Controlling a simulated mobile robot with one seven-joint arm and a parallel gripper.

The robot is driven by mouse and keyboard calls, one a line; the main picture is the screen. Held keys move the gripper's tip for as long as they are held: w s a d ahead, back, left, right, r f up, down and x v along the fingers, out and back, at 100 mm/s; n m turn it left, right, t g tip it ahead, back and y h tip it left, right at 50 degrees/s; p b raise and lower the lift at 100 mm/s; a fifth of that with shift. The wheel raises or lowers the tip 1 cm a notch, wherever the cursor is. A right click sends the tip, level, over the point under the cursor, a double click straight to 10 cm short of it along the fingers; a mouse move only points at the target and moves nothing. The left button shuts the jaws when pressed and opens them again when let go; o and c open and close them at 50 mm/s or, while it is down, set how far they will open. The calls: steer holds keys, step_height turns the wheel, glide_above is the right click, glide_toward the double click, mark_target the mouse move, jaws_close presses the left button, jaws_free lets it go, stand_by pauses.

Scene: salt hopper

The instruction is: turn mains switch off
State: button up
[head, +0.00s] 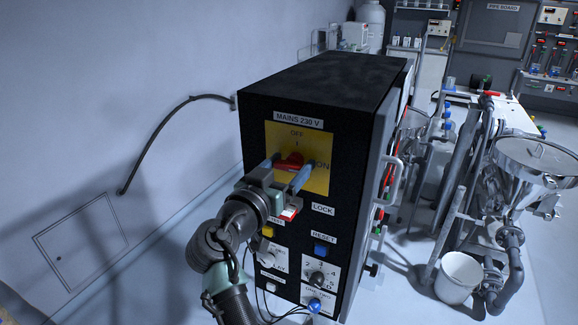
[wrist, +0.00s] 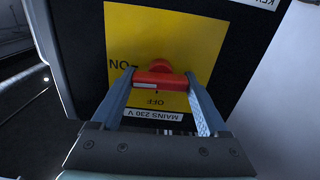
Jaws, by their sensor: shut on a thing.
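The mains switch is a red rotary handle (head: 290,160) on a yellow plate (head: 322,180), high on the front of a black cabinet marked MAINS 230 V. OFF is printed above the handle and ON to its right. My gripper (head: 282,166) reaches it from below, with a blue finger at each side. In the wrist view, which shows the plate upside down, the red handle (wrist: 160,79) lies crosswise between both fingertips, its length running toward the ON side. The fingers are shut on its two ends. My gripper partly hides the lower plate in the head view.
Below the switch are a yellow button (head: 267,230), a blue RESET button (head: 321,250) and a selector knob (head: 317,279). A steel hopper (head: 535,160) and a white bucket (head: 459,277) stand to the right. A cable hangs on the left wall.

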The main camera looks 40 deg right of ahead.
steer(key=n+b, duration=0.1)
steer(key=n, duration=0.3)
steer(key=shift+n+b, duration=0.3)
steer(key=shift+b, duration=0.05)
steer(key=n, duration=0.4)
steer(key=shift+w+a+n, duration=0.1)
steer(key=shift+w+n, duration=0.05)
steer(key=shift+n, duration=0.15)
steer(key=n+p, duration=0.1)
steer(key=n, duration=0.3)
steer(key=shift+p, duration=0.35)
steer(key=shift+f+n+p, duration=0.1)
steer(key=shift+n+p, duration=0.7)
steer(key=shift+n, duration=1.3)
steer(key=o, duration=1.2)
steer(key=shift+o, duration=0.2)
steer(key=shift+a+f, duration=0.1)
